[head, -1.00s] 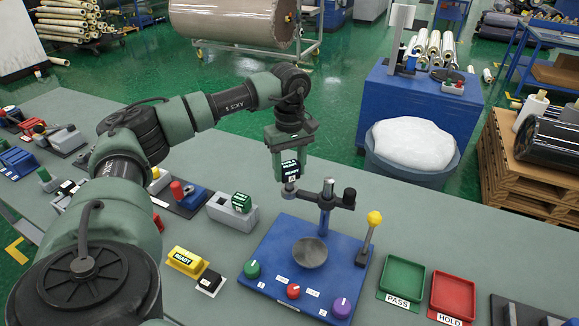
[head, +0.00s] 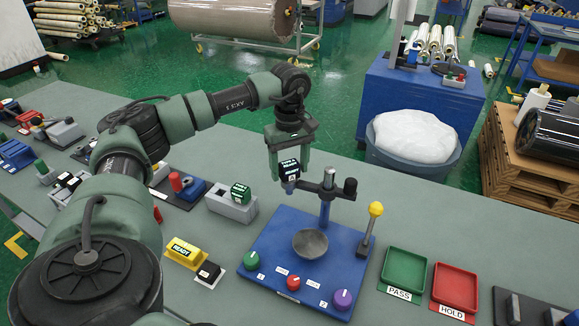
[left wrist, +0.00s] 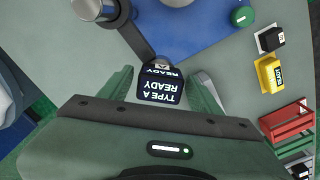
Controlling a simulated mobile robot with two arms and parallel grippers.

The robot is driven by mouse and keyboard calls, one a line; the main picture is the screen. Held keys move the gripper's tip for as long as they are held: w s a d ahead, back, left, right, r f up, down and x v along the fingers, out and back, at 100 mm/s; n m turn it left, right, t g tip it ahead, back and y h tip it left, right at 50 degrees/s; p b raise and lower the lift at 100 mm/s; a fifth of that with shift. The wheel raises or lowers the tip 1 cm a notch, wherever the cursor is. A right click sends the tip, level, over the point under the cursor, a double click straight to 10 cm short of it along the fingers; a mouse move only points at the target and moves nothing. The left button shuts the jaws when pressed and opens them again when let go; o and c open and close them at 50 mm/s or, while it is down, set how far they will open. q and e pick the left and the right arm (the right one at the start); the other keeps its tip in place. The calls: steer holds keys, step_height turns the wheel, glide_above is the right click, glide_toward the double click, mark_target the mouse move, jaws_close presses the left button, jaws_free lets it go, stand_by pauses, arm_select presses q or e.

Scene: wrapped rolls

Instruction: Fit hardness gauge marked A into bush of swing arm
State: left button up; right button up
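In the left wrist view the gauge (left wrist: 160,86) reads "TYPE A READY". It stands upright at the left end of the dark swing arm (head: 325,188), over the bush, its lower part in or on it; the exact seating is hidden. My left gripper (head: 290,172) is around the gauge from above. In the left wrist view its fingers (left wrist: 160,90) stand apart with a gap on both sides of the gauge. My right gripper is not in view.
The swing arm's post rises from a blue base (head: 275,240) with a grey bowl (head: 310,243) and knobs. A yellow-topped lever (head: 375,210) stands at its right. Green PASS (head: 404,268) and red HOLD (head: 455,286) trays lie further right. A similar green-topped block (head: 240,192) stands left.

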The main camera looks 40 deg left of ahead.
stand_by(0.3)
arm_select(q)
step_height(320, 180, up, 7)
steer(key=shift+f+b, duration=0.1)
steer(key=shift+b, duration=0.85)
steer(key=shift+r, duration=0.55)
